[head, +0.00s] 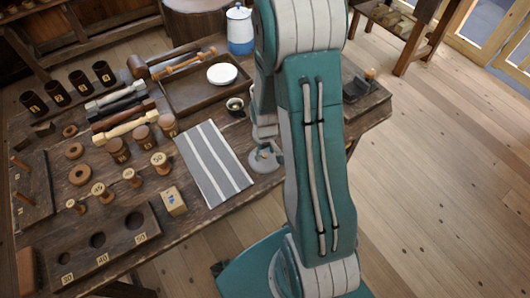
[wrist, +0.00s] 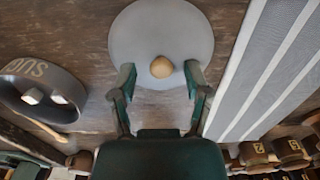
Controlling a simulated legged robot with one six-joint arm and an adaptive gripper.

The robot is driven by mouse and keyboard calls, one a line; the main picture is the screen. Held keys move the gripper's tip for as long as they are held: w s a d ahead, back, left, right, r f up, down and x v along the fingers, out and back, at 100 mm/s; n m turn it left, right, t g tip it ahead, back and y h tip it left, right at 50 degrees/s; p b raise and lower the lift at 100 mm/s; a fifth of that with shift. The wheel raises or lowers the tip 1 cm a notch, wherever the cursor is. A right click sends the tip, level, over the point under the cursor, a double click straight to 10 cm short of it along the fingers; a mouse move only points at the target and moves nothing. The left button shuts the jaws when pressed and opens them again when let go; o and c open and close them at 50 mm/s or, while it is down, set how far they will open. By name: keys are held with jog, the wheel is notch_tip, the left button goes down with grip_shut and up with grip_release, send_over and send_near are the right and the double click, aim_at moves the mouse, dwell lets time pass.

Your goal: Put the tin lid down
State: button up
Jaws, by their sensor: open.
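The tin lid is a round grey disc with a tan knob. In the wrist view the lid (wrist: 160,30) lies flat, apparently on the wooden table, between the sugar tin and the striped cloth. In the head view the lid (head: 262,163) is partly hidden by my gripper. My gripper (wrist: 160,72) is open, with its fingertips either side of the knob and a gap on both sides; it also shows in the head view (head: 263,146). The dark sugar tin (wrist: 42,92) stands open with white cubes inside; it also shows in the head view (head: 235,106).
The grey striped cloth (head: 213,163) lies close beside the lid. A wooden tray (head: 180,97) with a white dish (head: 222,74) is behind. Several spools and a holed block (head: 95,245) fill the left. A blue-and-white pot (head: 240,32) stands at the back.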

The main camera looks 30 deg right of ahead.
notch_tip(320, 180, up, 12)
notch_tip(320, 180, up, 13)
jog(key=t, duration=0.3)
send_over(265, 154)
jog(key=s+a, duration=0.4)
jog(key=a, duration=0.2)
jog(key=s+a+r+t, duration=0.2)
jog(key=s+a+r, duration=0.2)
jog(key=s, duration=0.5)
notch_tip(265, 154, up, 3)
jog(key=shift+a+f+t, duration=0.15)
jog(key=shift+a+t, duration=0.15)
jog(key=shift+a, duration=0.1)
jog(key=shift+w, duration=0.1)
